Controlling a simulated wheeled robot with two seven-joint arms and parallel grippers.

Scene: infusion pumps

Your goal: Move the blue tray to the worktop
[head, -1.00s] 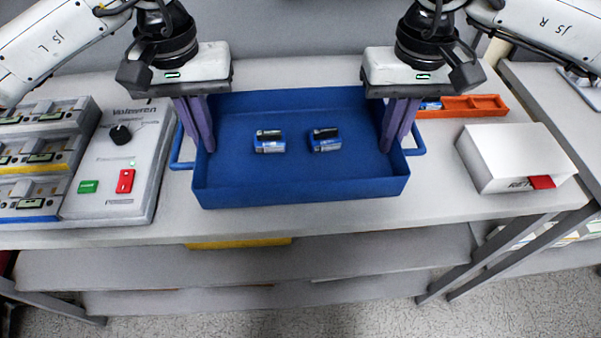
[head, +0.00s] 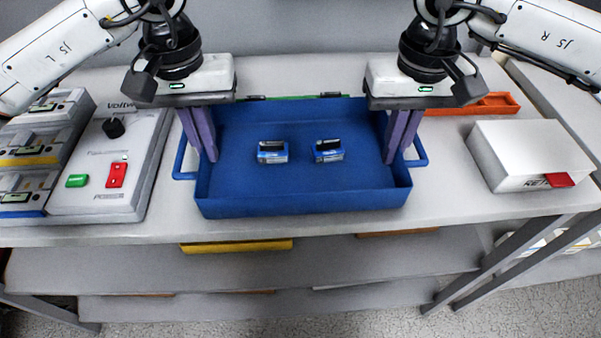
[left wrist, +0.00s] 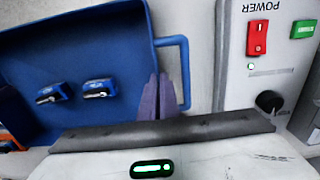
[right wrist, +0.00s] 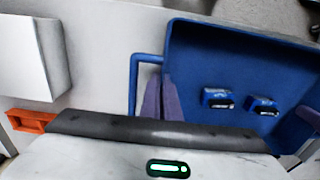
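The blue tray (head: 300,203) is at the middle of the pale grey worktop (head: 445,185). I cannot tell whether it rests there or hangs just above. Two small blue-and-black blocks (head: 272,152) (head: 329,151) lie inside it. My left gripper (head: 205,150) has its purple fingers close together at the tray's left wall, beside the handle; they also show in the left wrist view (left wrist: 158,85). My right gripper (head: 395,150) is likewise at the right wall, and shows in the right wrist view (right wrist: 161,88). Both look shut on the tray; the fingers partly hide the walls.
A control panel (head: 105,170) with red and green switches stands left of the tray. A white box (head: 530,150) with a red tab and an orange bin (head: 490,104) stand to the right. A green-edged thing (head: 295,97) shows behind the tray. Shelves (head: 240,275) lie below.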

